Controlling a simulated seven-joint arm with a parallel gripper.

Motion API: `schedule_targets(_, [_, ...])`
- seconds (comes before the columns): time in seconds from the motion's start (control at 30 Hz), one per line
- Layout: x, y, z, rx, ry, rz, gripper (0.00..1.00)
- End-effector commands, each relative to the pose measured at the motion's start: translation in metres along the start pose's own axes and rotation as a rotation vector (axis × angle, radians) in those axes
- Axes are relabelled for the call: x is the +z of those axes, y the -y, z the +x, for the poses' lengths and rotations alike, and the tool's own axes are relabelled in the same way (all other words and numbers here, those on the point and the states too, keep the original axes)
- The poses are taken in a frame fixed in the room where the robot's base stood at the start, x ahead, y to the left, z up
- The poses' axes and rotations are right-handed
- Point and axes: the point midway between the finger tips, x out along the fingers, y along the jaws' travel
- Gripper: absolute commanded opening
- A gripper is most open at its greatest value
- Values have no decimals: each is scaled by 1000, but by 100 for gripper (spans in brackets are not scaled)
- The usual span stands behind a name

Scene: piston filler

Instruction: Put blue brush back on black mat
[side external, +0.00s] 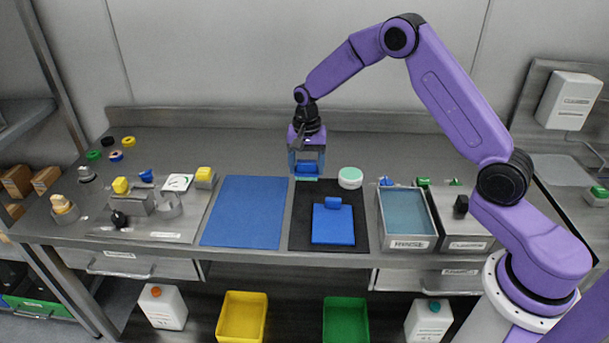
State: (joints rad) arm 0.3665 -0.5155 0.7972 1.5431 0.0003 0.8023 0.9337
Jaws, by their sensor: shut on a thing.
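My gripper (306,163) points down over the back left part of the black mat (299,233). It is shut on the blue brush (308,169), whose body shows between the fingers. A thin teal strip, seemingly its bristles, shows just below. I cannot tell whether the brush touches the mat or is a little above it. A flat blue piece with a blue block at its back edge (333,224) lies on the middle of the mat.
A white jar with a mint lid (350,177) stands close to the right of my gripper. A blue mat (243,212) lies to the left. A grey bin with blue-green contents (408,243) stands to the right. The mat's front left strip is clear.

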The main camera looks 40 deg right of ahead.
Motion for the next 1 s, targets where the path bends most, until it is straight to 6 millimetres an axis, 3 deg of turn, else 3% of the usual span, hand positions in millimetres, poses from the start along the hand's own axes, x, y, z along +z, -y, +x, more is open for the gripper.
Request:
schedule_targets(0.17, [-5, 5, 8, 0, 0, 1, 36])
schedule_targets(0.43, [-6, 6, 39, 0, 0, 1, 36])
schedule_targets(0.87, [-6, 6, 44, 0, 0, 1, 36])
schedule_targets(0.9, [-6, 6, 44, 0, 0, 1, 76])
schedule_targets(0.97, [-6, 6, 44, 0, 0, 1, 95])
schedule_targets(1.0, [-6, 6, 44, 0, 0, 1, 95])
